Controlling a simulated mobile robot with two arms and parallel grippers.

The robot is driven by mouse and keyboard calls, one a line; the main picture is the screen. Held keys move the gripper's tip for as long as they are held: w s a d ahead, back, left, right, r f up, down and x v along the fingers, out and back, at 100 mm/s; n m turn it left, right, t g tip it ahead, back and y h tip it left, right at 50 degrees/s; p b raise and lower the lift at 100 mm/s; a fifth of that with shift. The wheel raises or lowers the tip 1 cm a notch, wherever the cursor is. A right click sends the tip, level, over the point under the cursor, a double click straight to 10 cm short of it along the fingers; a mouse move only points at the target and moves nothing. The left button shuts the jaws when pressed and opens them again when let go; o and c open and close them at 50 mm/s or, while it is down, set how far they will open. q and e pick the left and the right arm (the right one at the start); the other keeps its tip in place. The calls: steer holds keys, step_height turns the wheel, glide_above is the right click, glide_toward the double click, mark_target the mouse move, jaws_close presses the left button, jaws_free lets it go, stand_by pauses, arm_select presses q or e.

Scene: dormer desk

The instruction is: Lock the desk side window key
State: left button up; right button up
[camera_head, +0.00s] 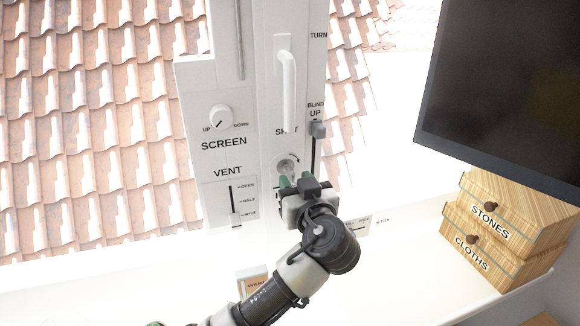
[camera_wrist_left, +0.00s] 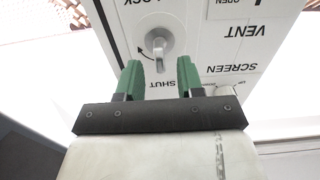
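The window key (camera_head: 287,164) is a small silver turn-piece on a round plate, low on the white window post below the white handle (camera_head: 288,90). In the left wrist view, which is upside down, the key (camera_wrist_left: 158,47) shows its grip pointing toward my fingers, with a curved black arrow beside it and the words LOCK and SHUT near. My left gripper (camera_head: 296,184) is just below the key. In the wrist view its two green fingertips (camera_wrist_left: 159,70) stand apart, with the key's end in line with the gap. I cannot tell whether they touch it. My right gripper is out of view.
Left of the post is a panel with a SCREEN knob (camera_head: 221,117) and a VENT slider (camera_head: 233,203). A BLIND slider (camera_head: 317,130) is close on the right. A dark monitor (camera_head: 510,90) and wooden drawers (camera_head: 512,215) stand further right.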

mark_target(293, 179)
arm_select(q)
steer(key=x, duration=0.3)
steer(key=shift+w+a+p, duration=0.1)
steer(key=shift+w+p, duration=0.1)
steer(key=shift+p, duration=0.2)
steer(key=shift+w, duration=0.1)
jaws_close()
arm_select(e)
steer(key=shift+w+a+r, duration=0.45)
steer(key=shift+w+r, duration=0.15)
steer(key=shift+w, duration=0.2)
